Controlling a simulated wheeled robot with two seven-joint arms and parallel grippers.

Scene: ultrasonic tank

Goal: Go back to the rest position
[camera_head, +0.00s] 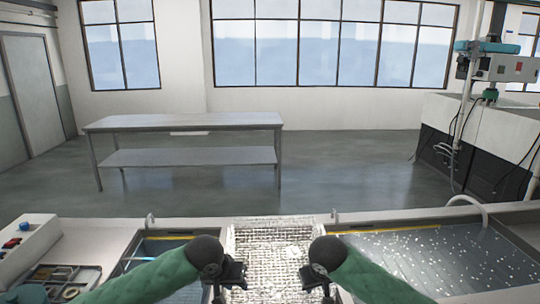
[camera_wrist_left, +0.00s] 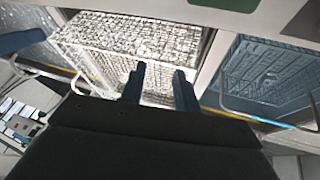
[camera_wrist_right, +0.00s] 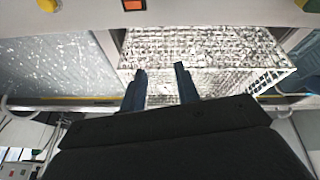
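A bright wire-mesh basket (camera_head: 272,245) stands between the two tanks in the head view. It also shows in the left wrist view (camera_wrist_left: 100,40) and the right wrist view (camera_wrist_right: 205,50). My left gripper (camera_head: 229,284) is near the basket's left side, and my right gripper (camera_head: 318,284) is near its right side. In the left wrist view the two fingers (camera_wrist_left: 158,76) are apart with nothing held between them. In the right wrist view the fingers (camera_wrist_right: 161,75) are also apart and empty. Whether any fingertip touches the basket cannot be told.
A speckled liquid tank (camera_head: 450,255) lies to the right, and a darker tank (camera_head: 150,250) to the left. A control box (camera_head: 25,240) and a parts tray (camera_head: 62,283) sit at far left. A metal table (camera_head: 185,122) stands beyond on open floor.

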